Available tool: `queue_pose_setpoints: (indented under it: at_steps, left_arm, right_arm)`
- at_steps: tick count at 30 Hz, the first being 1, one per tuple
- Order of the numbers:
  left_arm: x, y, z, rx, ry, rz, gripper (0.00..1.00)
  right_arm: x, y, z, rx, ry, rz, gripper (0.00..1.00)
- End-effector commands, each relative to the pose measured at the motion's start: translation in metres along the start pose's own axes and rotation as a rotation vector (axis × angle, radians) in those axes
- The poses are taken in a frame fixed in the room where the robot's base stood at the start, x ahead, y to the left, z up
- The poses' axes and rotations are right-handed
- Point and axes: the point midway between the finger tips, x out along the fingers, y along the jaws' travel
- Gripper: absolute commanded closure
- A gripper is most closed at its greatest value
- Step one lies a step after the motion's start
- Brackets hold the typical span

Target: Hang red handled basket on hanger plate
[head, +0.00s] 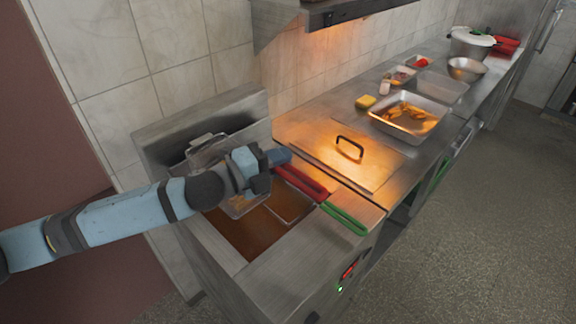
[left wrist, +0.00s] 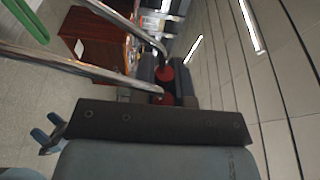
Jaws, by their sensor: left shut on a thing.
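The red-handled basket has its red handle (head: 304,183) over the fryer's front edge. My left gripper (head: 280,158) is shut on it at the inner end of that handle. In the left wrist view, metal rods (left wrist: 75,68) run toward red parts (left wrist: 166,98); the fingertips are not clear there. The arm partly hides the baskets, so I cannot tell how high the red-handled one sits. The hanger plate seems to be the upright metal panel (head: 160,142) behind the fryer, with a basket-like shape (head: 207,150) before it. My right gripper is not in view.
A green handle (head: 345,219) lies close beside the red one and shows in the left wrist view (left wrist: 27,18). Brown oil (head: 245,238) fills the fryer well. A lidded counter section (head: 335,153) adjoins on the right, with a food tray (head: 408,118) beyond.

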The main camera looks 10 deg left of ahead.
Motion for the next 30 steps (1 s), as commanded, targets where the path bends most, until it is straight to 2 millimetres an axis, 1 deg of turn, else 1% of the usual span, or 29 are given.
queue_pose_setpoints:
  at_steps: [6, 12, 18, 30]
  left_arm:
    - [0.0, 0.017, 0.002, 0.002, -0.001, -0.001, 1.0]
    - [0.0, 0.026, 0.002, 0.003, 0.0, -0.002, 1.0]
    - [0.0, 0.03, 0.002, 0.003, 0.0, -0.002, 1.0]
    - [0.0, 0.031, 0.002, 0.003, 0.0, -0.002, 1.0]
  right_arm:
    - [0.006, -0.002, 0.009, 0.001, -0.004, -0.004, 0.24]
    - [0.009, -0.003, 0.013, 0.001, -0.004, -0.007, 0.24]
    - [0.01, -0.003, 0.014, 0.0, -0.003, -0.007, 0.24]
    - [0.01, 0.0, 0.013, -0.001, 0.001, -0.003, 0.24]
